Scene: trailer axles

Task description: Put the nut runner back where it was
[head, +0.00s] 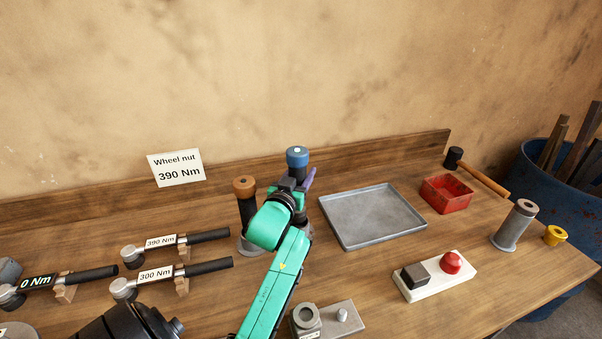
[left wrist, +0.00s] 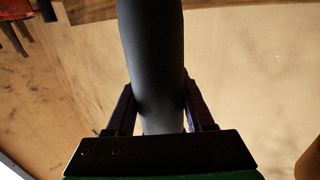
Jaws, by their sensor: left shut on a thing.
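A tool with a blue cap (head: 297,157) and a dark cylindrical body stands upright near the back board of the bench; I take it as the nut runner. My left gripper (head: 293,184) is shut around its body, below the cap. In the left wrist view the dark grey body (left wrist: 153,70) runs between the two fingers (left wrist: 157,112). The arm hides its lower end, so I cannot tell whether it is seated in a holder. A similar tool with a brown cap (head: 245,185) stands upright just left of it in a grey flanged holder. My right gripper is not in view.
A grey tray (head: 373,216) lies empty to the right. Beyond it are a red bin (head: 447,193) and a mallet (head: 478,173). A switch box (head: 435,276) and a grey block with a ring (head: 330,320) sit in front. Torque wrenches (head: 190,239) lie at left.

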